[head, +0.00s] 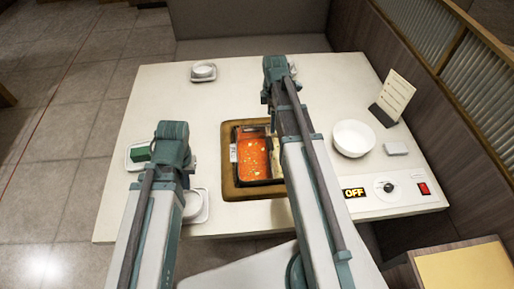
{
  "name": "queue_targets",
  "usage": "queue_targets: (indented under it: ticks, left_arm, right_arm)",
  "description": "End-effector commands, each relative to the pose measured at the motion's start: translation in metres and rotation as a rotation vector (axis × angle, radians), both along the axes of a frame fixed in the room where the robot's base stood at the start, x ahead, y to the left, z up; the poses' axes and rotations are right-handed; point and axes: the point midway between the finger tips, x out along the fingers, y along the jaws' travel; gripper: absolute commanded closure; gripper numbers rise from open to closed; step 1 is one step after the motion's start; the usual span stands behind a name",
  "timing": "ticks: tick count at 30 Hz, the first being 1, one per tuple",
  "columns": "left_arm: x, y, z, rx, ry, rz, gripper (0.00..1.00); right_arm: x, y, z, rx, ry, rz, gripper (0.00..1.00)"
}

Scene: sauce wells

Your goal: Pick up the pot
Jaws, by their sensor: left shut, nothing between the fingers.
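The pot (253,153) is a dark rectangular vessel of orange-red soup with pale bits floating in it. It sits in a brown square surround (231,185) in the middle of the white table. A small white label shows at its left side. My right arm crosses over its right part and hides that side. My left gripper (187,164) is to the left of the pot, apart from it, near the table's left side. It is shut and empty, partly hidden by my arm. My right gripper cannot be made out; my right arm reaches past the pot's far edge.
A white bowl (353,137) stands right of the pot, near a menu card (396,92) and a small white box (396,148). A control panel with an OFF display (354,193) is at the front right. Small white dishes sit at the far left (204,71) and near left (194,204).

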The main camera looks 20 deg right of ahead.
Motion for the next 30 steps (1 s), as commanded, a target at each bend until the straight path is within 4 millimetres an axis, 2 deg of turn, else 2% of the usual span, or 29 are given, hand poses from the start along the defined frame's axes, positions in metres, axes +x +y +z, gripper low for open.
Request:
queue_targets:
  ticks: [5, 11, 27, 30]
  left_arm:
    - [0.0, 0.0, 0.002, 0.0, 0.0, 0.0, 1.0]
    - [0.0, 0.0, -0.007, 0.0, 0.0, 0.0, 1.0]
    - [0.0, 0.0, -0.078, 0.0, 0.0, 0.001, 1.0]
    - [0.0, 0.0, -0.085, 0.0, 0.0, 0.001, 1.0]
  right_arm:
    - [0.002, -0.006, 0.002, 0.002, -0.001, 0.021, 0.0]
    - [0.002, -0.005, -0.007, 0.002, -0.001, 0.021, 0.0]
    - [0.002, -0.005, -0.078, 0.002, -0.001, 0.019, 0.0]
    - [0.001, -0.005, -0.085, 0.002, -0.001, 0.019, 0.0]
